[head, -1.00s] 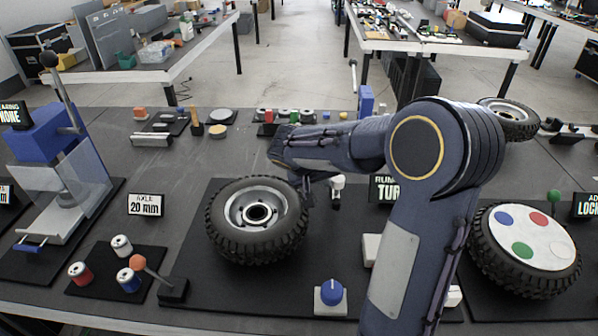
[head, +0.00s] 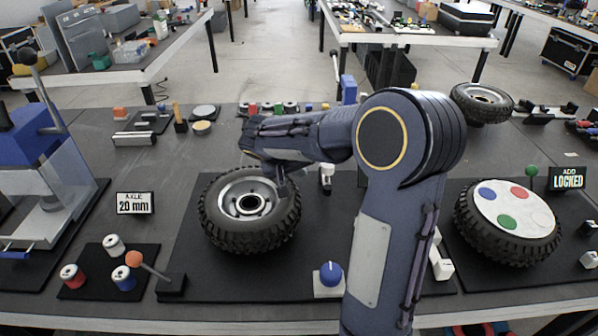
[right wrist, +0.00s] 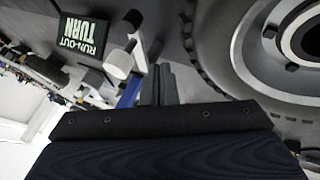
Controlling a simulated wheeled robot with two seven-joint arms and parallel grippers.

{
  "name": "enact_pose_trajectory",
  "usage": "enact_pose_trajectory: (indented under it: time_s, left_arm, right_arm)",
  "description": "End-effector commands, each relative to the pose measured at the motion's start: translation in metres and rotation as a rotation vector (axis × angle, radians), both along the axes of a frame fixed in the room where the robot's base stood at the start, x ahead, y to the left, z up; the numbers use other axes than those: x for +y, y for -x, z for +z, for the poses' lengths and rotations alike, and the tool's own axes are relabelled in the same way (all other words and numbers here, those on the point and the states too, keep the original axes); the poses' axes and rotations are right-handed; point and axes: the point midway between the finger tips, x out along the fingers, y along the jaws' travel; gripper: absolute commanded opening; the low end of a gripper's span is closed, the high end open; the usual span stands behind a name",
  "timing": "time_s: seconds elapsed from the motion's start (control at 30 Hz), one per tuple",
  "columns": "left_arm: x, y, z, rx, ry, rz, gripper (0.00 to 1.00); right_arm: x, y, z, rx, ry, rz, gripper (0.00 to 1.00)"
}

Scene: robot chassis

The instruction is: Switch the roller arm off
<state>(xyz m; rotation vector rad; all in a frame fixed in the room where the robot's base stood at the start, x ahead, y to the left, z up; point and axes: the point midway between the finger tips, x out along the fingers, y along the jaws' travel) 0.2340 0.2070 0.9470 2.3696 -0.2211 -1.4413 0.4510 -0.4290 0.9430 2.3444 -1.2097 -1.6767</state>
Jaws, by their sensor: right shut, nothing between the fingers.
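A black tyre on a silver rim (head: 250,206) lies on the dark mat in the middle of the table. A small white roller-like part (head: 327,174) stands just right of the tyre; it also shows in the right wrist view (right wrist: 120,63), beside the "RUN-OUT TURN" sign (right wrist: 82,46). I cannot tell for sure that it is the roller arm. A blue knob on a white base (head: 331,274) sits at the mat's front. My right gripper (head: 285,188) is shut and empty, over the tyre's right side; its fingers (right wrist: 160,85) point toward the roller part and tyre. My left gripper is out of view.
A wheel with a white disc of coloured spots (head: 513,212) lies at right. An orange-ball lever (head: 147,264) and several small spools stand at front left. A press with a clear guard (head: 60,190) stands at far left. My right arm covers part of the mat.

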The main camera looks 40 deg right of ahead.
Motion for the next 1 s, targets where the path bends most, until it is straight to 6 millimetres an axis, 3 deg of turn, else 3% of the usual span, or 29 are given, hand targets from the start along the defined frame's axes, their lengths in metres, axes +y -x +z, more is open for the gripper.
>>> enact_pose_trajectory:
  time_s: [0.3, 0.5, 1.0]
  left_arm:
    - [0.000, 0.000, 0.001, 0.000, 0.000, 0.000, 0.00]
    - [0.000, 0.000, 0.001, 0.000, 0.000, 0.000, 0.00]
    - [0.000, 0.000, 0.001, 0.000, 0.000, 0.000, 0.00]
  right_arm:
    - [0.038, 0.010, 0.052, -0.006, -0.001, 0.006, 0.00]
    - [0.053, 0.015, 0.073, -0.004, -0.001, 0.004, 0.00]
    - [0.058, 0.017, 0.080, -0.003, -0.001, 0.003, 0.00]
